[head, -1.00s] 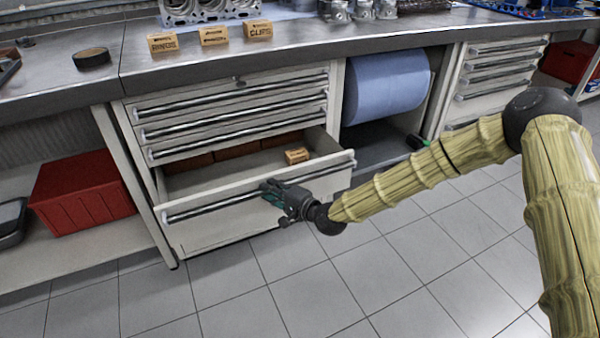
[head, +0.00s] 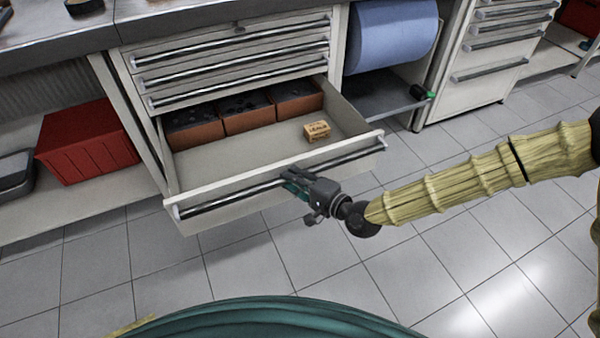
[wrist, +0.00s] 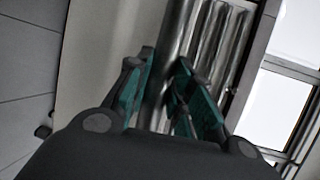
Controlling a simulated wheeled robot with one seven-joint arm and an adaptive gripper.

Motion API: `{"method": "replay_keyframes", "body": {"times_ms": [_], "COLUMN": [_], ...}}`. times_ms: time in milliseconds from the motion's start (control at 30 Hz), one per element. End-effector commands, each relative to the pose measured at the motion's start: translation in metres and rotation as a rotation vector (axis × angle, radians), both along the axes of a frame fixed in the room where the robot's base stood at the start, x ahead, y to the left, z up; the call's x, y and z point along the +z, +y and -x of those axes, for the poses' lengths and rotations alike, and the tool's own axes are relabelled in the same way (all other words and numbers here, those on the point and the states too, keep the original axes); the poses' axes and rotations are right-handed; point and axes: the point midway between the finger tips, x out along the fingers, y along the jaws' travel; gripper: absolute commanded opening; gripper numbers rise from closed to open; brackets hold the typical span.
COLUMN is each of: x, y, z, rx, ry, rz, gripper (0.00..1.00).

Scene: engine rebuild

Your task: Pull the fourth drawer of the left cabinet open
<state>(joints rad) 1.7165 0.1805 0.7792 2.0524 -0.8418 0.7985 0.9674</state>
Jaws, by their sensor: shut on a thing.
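The left cabinet (head: 150,58) stands under the workbench, with three shut drawers above and the fourth drawer (head: 240,225) pulled well out below them. The fourth drawer's metal bar handle (head: 235,199) runs along its front. My gripper (head: 292,185) is shut on this handle, a little right of its middle. In the wrist view, the green-padded fingers (wrist: 165,95) sit on either side of the shiny bar (wrist: 178,40). Inside the drawer are brown bins (head: 248,113) at the back and a small labelled wooden block (head: 317,131) at the right.
A red crate (head: 88,142) stands on the low shelf at left. A blue paper roll (head: 392,35) hangs right of the cabinet. A second cabinet (head: 485,75) stands at right. The tiled floor before the drawer is clear.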

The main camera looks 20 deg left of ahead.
Motion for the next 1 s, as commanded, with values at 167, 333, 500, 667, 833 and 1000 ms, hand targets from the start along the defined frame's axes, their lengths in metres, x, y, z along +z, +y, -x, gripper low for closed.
{"method": "replay_keyframes", "body": {"times_ms": [167, 333, 500, 667, 833, 1000], "x": [0.0, 0.0, 0.0, 0.0, 0.0, 0.003], "y": [0.0, -0.001, -0.001, -0.001, -0.004, -0.019], "z": [0.0, 0.0, 0.0, 0.0, 0.001, 0.005], "rx": [0.0, 0.0, 0.0, 0.0, -0.001, -0.002], "ry": [-0.001, 0.0, 0.0, 0.0, 0.0, 0.001], "rz": [0.0, 0.0, 0.0, 0.0, 0.0, 0.001], "gripper": [0.0, 0.24, 0.44, 0.44, 0.44, 0.44]}}
